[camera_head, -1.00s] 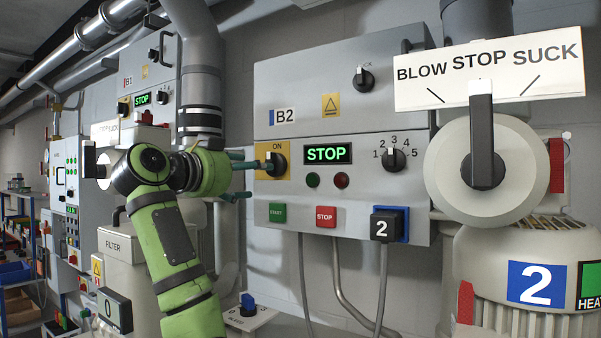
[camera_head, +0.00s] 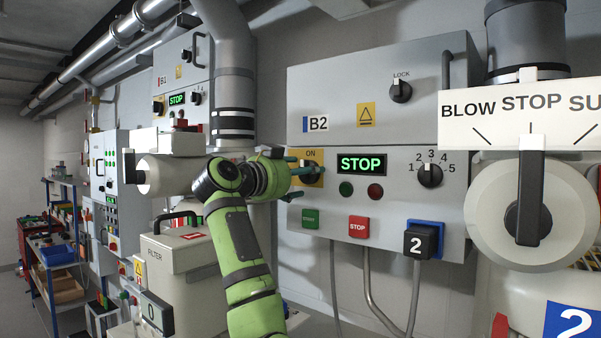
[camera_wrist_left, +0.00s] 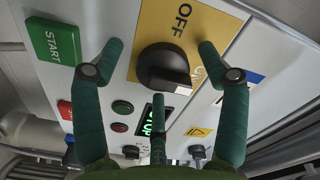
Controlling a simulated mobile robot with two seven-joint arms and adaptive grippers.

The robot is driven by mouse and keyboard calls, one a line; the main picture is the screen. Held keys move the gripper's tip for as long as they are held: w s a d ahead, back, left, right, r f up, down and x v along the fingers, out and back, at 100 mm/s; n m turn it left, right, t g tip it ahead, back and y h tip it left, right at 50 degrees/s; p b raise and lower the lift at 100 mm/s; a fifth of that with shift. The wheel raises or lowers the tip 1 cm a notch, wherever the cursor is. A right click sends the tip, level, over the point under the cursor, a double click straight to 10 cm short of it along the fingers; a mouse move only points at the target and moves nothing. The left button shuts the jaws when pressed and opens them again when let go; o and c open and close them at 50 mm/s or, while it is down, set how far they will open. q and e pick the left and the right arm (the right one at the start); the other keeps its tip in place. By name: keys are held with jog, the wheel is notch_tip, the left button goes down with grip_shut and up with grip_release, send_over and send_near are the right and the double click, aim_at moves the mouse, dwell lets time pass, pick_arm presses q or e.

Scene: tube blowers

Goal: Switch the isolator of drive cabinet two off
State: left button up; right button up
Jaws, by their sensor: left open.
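Drive cabinet two is the grey box (camera_head: 375,100) labelled B2. Its isolator is a black knob (camera_head: 314,178) on a yellow plate (camera_head: 313,155), at the left of the front. ON shows above the knob in the head view. In the left wrist view the knob (camera_wrist_left: 165,68) is close, and OFF is readable on the plate (camera_wrist_left: 150,30). The other label is mostly hidden by a finger. The knob's pointer seems to face the ON side. My left gripper (camera_head: 296,176) is open, its green fingers around the knob; contact cannot be told. My right gripper is out of view.
A green START button (camera_head: 310,218), a red STOP button (camera_head: 358,227) and a numbered dial (camera_head: 430,175) share the front. The display (camera_head: 361,164) reads STOP. A BLOW STOP SUCK lever (camera_head: 529,190) stands at right. Cabinet B1 (camera_head: 170,90) is at left.

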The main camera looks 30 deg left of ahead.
pick_arm(q)
jog(key=shift+s, duration=0.1)
jog(key=c, duration=1.1)
jog(key=shift+d, duration=0.15)
jog(key=shift+c, duration=0.2)
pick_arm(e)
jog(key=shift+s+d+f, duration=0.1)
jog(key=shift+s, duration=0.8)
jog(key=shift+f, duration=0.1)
